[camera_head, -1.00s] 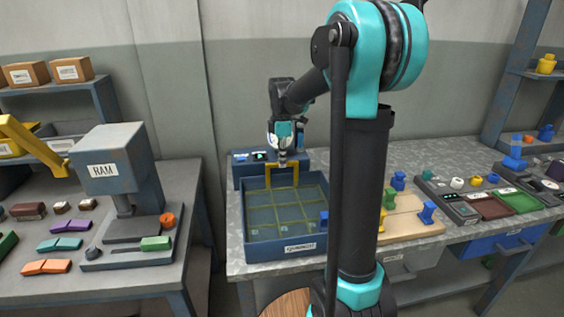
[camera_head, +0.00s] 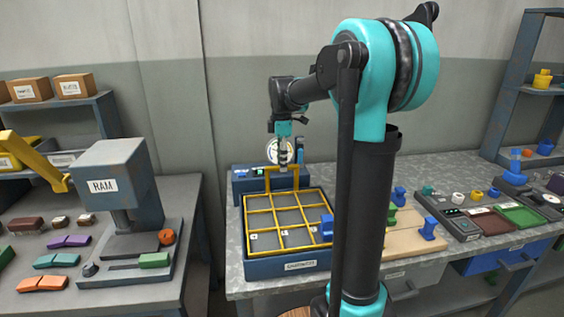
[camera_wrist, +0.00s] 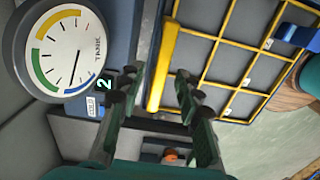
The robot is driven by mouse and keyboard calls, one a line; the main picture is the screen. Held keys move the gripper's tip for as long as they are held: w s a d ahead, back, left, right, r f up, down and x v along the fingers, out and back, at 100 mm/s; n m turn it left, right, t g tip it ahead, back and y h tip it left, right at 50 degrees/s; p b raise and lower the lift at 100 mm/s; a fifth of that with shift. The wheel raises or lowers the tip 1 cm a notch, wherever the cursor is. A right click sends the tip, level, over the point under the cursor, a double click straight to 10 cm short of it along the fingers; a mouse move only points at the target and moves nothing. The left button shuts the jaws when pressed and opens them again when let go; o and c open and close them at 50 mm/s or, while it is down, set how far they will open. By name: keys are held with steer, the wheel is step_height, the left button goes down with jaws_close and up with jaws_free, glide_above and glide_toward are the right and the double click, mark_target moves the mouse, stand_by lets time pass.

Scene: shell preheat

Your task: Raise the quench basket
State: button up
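The quench basket (camera_head: 282,229) is a yellow grid frame. It sits level, high in the blue-grey tank (camera_head: 287,268), with its grid near the rim. Its upright yellow handle (camera_head: 268,180) stands at the back edge. My gripper (camera_head: 284,166) is at the handle's top bar. Actual finger contact is hard to see.
A round tank gauge (camera_wrist: 68,52) and small display stand behind the tank. A blue piece (camera_head: 327,222) is at the tank's right. A wooden board (camera_head: 410,235) with blue and green pieces lies further right. The ram press (camera_head: 110,185) stands on the left bench.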

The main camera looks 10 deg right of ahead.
steer(key=shift+r, duration=0.1)
step_height(320, 180, up, 12)
stand_by(0.5)
steer(key=shift+s, duration=0.1)
